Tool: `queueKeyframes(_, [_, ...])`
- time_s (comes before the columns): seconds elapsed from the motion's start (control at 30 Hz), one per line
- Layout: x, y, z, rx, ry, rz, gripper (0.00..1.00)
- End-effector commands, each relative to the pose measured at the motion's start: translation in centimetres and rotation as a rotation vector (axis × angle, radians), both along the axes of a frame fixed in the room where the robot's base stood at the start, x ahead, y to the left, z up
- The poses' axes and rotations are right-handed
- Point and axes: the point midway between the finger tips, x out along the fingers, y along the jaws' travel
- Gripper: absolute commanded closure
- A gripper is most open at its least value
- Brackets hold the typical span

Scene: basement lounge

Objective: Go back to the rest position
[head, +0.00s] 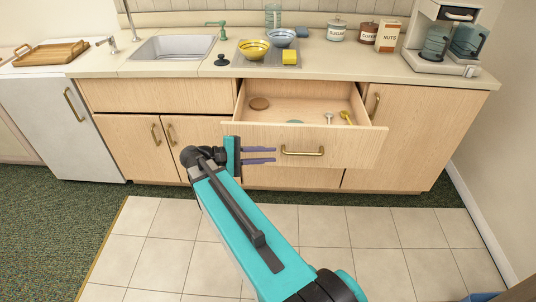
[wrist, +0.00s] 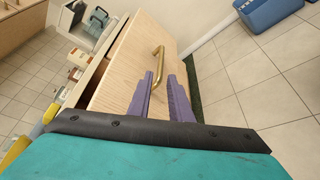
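My gripper (head: 275,155) is in front of the open drawer (head: 350,147), near the left end of its brass handle (head: 302,153). Its two purple fingers are apart, with a gap between them and nothing held. In the wrist view my gripper (wrist: 161,76) points at the drawer front, and the handle (wrist: 158,66) shows just past the gap between the fingers. I cannot tell whether a finger touches the handle. My teal arm reaches forward from the bottom of the head view.
The pulled-out drawer holds a brown round thing (head: 259,103) and a yellow utensil (head: 346,117). The counter (head: 340,66) above bears bowls, canisters and a coffee maker (head: 444,40). A blue bin (wrist: 268,12) stands on the floor.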

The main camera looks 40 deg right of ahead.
Motion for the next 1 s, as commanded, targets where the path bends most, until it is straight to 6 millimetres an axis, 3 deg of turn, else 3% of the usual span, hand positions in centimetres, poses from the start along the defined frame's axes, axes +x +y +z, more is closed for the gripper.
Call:
queueKeyframes(0.33, [0.1,0.2,0.1,0.000,0.001,0.005,0.81])
queueKeyframes(0.57, [-0.1,1.2,-1.9,0.008,0.048,0.025,0.81])
queueKeyframes(0.77, [-1.5,2.8,-5.8,0.047,0.124,0.045,0.81])
queueKeyframes(1.0, [-4.3,5.5,-12.8,0.184,0.197,0.061,0.81])
